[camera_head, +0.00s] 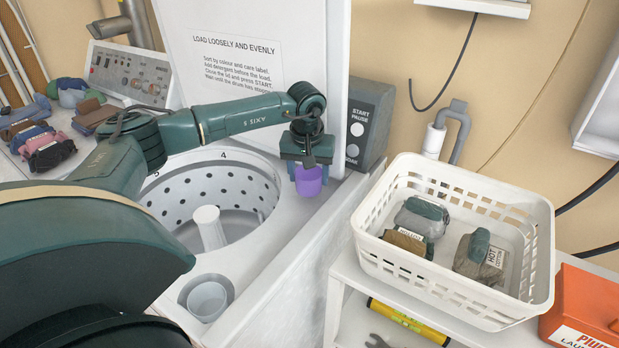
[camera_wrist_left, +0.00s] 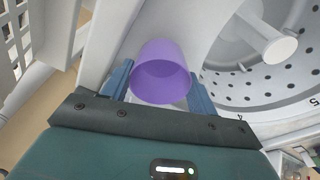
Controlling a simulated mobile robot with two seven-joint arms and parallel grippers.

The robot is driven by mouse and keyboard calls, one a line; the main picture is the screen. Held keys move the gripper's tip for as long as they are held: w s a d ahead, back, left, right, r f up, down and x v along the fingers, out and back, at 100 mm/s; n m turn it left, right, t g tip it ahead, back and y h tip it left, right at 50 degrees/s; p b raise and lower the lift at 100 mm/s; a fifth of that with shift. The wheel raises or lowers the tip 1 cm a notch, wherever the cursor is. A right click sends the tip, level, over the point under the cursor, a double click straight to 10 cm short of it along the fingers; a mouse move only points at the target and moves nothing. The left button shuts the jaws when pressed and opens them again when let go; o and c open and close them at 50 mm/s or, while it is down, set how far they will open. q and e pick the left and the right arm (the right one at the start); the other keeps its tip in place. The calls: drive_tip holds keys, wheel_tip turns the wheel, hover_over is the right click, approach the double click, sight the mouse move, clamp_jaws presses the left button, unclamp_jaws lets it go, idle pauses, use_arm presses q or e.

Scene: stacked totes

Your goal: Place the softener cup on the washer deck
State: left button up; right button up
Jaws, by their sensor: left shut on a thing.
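The softener cup is a small purple cup (camera_head: 308,181). My left gripper (camera_head: 308,170) is shut on it, with the cup below the fingers at the right side of the washer opening. In the left wrist view the cup (camera_wrist_left: 161,72) sits between the two blue fingers (camera_wrist_left: 160,88). The washer deck (camera_head: 285,222) is the white top surface around the round tub. The cup is over or on its right part; I cannot tell whether it touches the deck. My right gripper is not in view.
The open washer drum (camera_head: 209,228) has a white central post. A pale cup-shaped dispenser (camera_head: 207,299) sits in the deck's front corner. A white basket (camera_head: 455,178) with cloth bundles stands at right. The raised lid (camera_head: 247,60) is behind my arm. An orange box (camera_head: 585,305) stands far right.

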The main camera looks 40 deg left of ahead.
use_arm(q)
drive_tip(key=shift+f, duration=0.7)
drive_tip(key=shift+w+f+p, duration=0.15)
drive_tip(key=shift+f+p, duration=0.1)
drive_tip(key=shift+p, duration=0.1)
drive_tip(key=shift+f, duration=0.3)
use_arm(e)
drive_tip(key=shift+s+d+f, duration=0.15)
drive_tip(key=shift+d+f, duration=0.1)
use_arm(q)
drive_tip(key=o, duration=0.7)
drive_tip(key=shift+c, duration=0.2)
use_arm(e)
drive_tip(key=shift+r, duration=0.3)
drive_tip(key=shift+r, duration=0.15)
